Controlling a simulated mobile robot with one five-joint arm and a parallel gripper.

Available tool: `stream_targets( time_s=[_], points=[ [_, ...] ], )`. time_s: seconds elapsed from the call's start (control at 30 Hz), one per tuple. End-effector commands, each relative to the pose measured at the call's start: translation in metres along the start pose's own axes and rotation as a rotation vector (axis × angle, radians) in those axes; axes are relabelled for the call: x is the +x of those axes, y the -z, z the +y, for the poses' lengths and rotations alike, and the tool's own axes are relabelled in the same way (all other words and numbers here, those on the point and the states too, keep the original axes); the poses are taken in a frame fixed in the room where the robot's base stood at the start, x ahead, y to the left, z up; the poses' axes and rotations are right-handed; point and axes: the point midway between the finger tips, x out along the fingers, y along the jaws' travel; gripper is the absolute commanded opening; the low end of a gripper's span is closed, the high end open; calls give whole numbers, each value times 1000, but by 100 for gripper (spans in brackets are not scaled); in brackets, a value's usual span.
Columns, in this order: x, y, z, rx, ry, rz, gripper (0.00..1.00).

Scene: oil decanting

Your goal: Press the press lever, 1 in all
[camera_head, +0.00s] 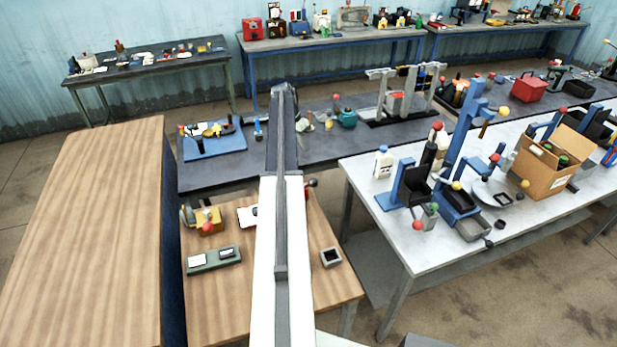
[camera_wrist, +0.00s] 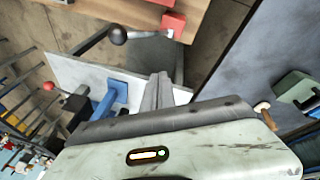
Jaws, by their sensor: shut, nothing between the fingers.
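My gripper (camera_wrist: 158,78) shows in the wrist view as two grey fingers close together, shut and empty. A lever with a round black knob (camera_wrist: 118,35) is above and to the left of the fingertips in that view, apart from them. It looks like the press lever, though I cannot be sure. In the head view my arm runs up the middle and hides what is behind it; the fingers cannot be made out there.
A white table (camera_head: 385,160) at right carries blue stands and a cardboard box (camera_head: 545,170). A dark bench (camera_head: 220,172) lies behind.

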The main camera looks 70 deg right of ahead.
Motion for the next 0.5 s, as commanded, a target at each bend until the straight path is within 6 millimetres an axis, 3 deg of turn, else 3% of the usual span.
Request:
stream_targets(
  time_s=[0.27,0.5],
  points=[
    [8,-9,2,-6,1,1,0],
    [31,-26,17,-7,2,1,0]
  ],
)
